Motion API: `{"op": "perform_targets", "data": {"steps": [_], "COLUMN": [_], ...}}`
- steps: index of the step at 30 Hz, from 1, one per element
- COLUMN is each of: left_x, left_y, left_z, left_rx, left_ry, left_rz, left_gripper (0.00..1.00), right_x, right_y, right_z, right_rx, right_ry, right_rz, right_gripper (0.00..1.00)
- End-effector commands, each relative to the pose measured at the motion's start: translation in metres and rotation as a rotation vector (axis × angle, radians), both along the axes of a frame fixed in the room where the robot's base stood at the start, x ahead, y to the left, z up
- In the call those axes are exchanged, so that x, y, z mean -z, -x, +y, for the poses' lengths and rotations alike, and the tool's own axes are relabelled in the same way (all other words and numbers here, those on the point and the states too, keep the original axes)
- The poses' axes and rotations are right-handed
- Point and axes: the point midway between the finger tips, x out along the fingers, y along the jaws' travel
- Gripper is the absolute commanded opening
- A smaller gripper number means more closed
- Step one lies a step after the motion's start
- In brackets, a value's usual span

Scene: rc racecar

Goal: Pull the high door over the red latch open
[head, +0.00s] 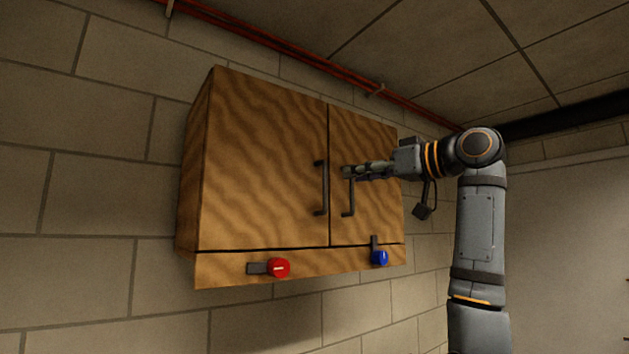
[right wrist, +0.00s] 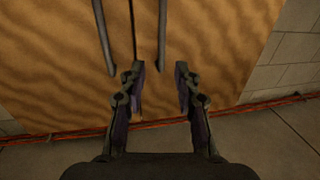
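A wooden wall cabinet has two shut doors. The left door (head: 265,170) is above the red latch (head: 278,268), whose bar lies sideways, below the door's edge. Its dark upright handle (head: 322,188) is near the middle seam. My right gripper (head: 347,172) comes in from the right, its fingertips near the tops of the two handles. In the right wrist view, seemingly upside down, the fingers (right wrist: 159,85) are apart with nothing clamped. The left door's handle (right wrist: 162,40) lines up between them; whether it is within their reach I cannot tell. My left gripper is not in view.
The right door (head: 372,135) has its own handle (head: 350,197), close beside the left one. The blue latch (head: 379,258) below it has its bar upright across the door's lower edge. A red pipe (head: 290,50) runs along the ceiling edge. Space below the cabinet is clear.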

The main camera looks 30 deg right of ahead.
Motion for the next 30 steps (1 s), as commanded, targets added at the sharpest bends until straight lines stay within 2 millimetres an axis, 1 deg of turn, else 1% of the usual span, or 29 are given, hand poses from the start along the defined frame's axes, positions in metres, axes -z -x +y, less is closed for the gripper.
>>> {"op": "perform_targets", "data": {"steps": [1, 6, 9, 13, 18, 24, 25, 30], "left_x": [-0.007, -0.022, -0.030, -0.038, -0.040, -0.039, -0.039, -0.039], "left_y": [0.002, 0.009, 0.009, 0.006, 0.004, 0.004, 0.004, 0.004], "left_z": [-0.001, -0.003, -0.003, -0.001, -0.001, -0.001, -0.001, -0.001], "left_rx": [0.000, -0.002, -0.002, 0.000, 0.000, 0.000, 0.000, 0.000], "left_ry": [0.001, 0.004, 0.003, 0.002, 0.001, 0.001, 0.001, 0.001], "left_rz": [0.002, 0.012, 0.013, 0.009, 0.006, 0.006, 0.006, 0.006], "left_gripper": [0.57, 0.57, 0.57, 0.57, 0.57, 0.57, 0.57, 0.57], "right_x": [-0.003, -0.004, -0.004, -0.003, -0.001, 0.000, 0.000, 0.000], "right_y": [-0.010, -0.046, -0.065, -0.083, -0.092, -0.092, -0.092, -0.092], "right_z": [0.003, 0.014, 0.019, 0.024, 0.026, 0.026, 0.026, 0.026], "right_rx": [-0.003, -0.003, -0.003, -0.001, 0.000, 0.000, 0.000, 0.000], "right_ry": [0.000, 0.000, -0.001, 0.000, 0.000, -0.001, -0.001, -0.001], "right_rz": [0.004, 0.005, 0.005, 0.003, 0.001, 0.001, 0.001, 0.001], "right_gripper": [0.32, 0.32, 0.32, 0.32, 0.32, 0.32, 0.31, 0.08]}}
